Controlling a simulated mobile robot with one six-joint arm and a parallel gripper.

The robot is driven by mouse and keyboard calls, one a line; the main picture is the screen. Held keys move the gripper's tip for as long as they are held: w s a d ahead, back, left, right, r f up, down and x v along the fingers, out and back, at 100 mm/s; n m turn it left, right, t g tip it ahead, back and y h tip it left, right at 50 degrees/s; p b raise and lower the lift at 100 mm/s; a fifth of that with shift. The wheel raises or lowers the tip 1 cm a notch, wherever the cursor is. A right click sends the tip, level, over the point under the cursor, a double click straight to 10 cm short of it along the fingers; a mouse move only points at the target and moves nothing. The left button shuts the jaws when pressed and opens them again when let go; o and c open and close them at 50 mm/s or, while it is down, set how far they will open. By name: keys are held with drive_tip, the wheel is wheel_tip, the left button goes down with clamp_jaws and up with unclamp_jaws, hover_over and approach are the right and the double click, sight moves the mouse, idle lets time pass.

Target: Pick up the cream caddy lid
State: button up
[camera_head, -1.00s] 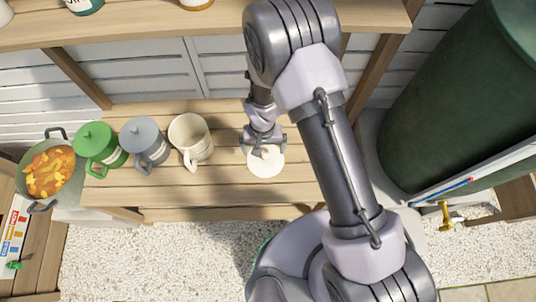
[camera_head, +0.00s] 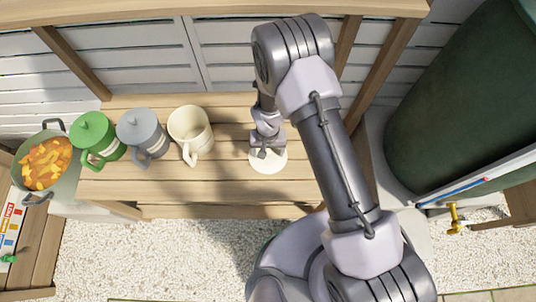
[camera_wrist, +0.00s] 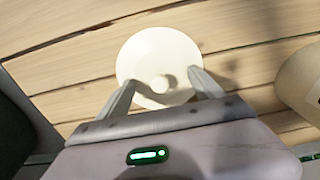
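The cream caddy lid (camera_head: 268,161) is a round disc lying on the wooden bench. In the wrist view the lid (camera_wrist: 150,52) shows a small round knob (camera_wrist: 161,84) near its middle. My gripper (camera_wrist: 163,88) is open, with its two fingertips apart on either side of the knob and over the lid's near part. In the head view my gripper (camera_head: 267,152) is above the lid and hides its far part. I cannot tell whether the fingers touch the lid. The cream caddy (camera_head: 192,135) stands without a lid to the left, and its side shows in the wrist view (camera_wrist: 304,82).
A grey lidded caddy (camera_head: 143,138) and a green lidded caddy (camera_head: 97,139) stand left of the cream one. A pot of orange pieces (camera_head: 47,164) is at the far left. A dark green barrel (camera_head: 460,110) stands at the right. The bench (camera_head: 235,190) is clear around the lid.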

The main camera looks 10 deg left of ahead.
drive_tip(key=shift+s+f, duration=0.1)
clamp_jaws()
